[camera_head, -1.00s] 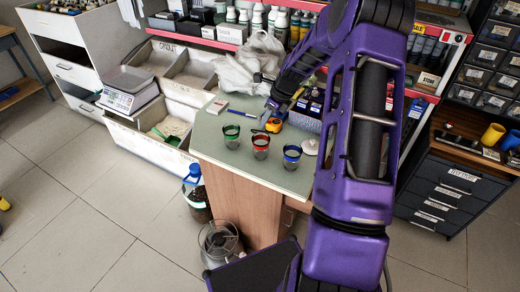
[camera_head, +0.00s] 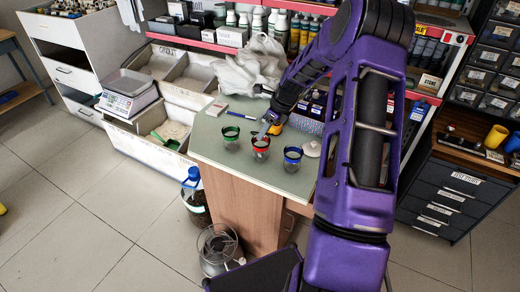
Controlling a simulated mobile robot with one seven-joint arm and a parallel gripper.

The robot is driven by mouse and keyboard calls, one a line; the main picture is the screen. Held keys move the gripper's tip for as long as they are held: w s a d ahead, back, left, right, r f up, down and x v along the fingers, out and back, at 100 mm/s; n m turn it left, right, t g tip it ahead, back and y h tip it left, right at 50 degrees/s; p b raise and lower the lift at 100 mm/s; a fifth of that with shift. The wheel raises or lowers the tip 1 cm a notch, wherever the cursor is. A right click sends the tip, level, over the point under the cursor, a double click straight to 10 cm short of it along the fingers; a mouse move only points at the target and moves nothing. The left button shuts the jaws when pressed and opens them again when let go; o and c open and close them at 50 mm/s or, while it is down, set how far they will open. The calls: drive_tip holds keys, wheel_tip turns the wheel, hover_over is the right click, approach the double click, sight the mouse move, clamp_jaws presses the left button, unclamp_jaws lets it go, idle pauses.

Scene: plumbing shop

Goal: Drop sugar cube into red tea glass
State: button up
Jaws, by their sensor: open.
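The red tea glass (camera_head: 261,148) stands upright on the green counter top (camera_head: 215,140), between the green glass (camera_head: 231,138) and the blue glass (camera_head: 292,158). My gripper (camera_head: 266,131) reaches down from the upper right, its fingertips just above or at the red glass's rim. The jaws are open. I cannot make out a sugar cube in this view; it is too small or hidden. Whether one lies inside the red glass cannot be told.
A yellow tape measure (camera_head: 277,128) sits behind the red glass, partly covered by my gripper. A white lid-like thing (camera_head: 312,149) lies right of the blue glass. A pen (camera_head: 241,116), a small box (camera_head: 217,108) and white plastic bags (camera_head: 252,66) are at the back.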

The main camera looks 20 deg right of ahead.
drive_tip(key=p+v, duration=0.1)
drive_tip(key=v, duration=1.6)
drive_tip(key=shift+s+r+p, duration=0.15)
drive_tip(key=shift+s+p, duration=0.05)
drive_tip(key=shift+p, duration=0.1)
